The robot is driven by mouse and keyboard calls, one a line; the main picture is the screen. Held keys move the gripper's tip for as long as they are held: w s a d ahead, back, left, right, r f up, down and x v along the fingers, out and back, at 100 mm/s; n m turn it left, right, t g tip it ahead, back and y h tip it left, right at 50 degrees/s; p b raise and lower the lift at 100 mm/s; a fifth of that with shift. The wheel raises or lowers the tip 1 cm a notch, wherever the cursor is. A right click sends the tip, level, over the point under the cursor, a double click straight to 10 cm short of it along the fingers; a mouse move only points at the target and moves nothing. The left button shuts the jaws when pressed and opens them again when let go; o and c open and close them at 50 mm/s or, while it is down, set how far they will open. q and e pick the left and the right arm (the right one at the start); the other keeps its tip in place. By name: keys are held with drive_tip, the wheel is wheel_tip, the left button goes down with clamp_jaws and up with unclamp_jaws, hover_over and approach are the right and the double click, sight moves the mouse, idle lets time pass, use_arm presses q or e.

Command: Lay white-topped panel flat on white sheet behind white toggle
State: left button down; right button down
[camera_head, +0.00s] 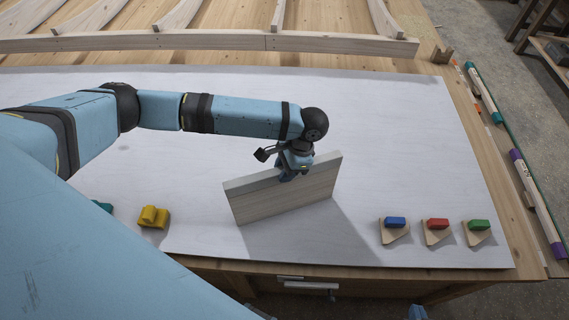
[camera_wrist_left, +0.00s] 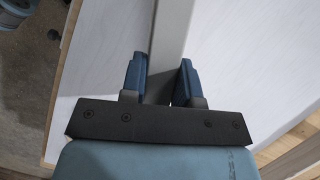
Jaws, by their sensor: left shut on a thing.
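The panel (camera_head: 290,203) stands on edge over the white sheet (camera_head: 400,130), its pale wooden broad face toward me. Its narrow top edge looks lighter. My left gripper (camera_head: 287,177) is shut on the middle of this top edge. In the left wrist view the panel (camera_wrist_left: 172,35) runs as a grey strip between the two blue fingers of the gripper (camera_wrist_left: 160,80). I cannot tell if its lower edge touches the sheet. I cannot make out a white toggle.
Blue (camera_head: 395,222), red (camera_head: 437,224) and green (camera_head: 478,225) blocks sit on wooden triangles at the front right. A yellow piece (camera_head: 153,217) lies front left, beside a partly hidden teal one (camera_head: 103,206). A wooden frame (camera_head: 330,42) spans the back.

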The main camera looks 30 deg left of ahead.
use_arm(q)
drive_tip(key=shift+r, duration=0.1)
drive_tip(key=c, duration=0.9)
unclamp_jaws()
drive_tip(key=shift+o, duration=0.2)
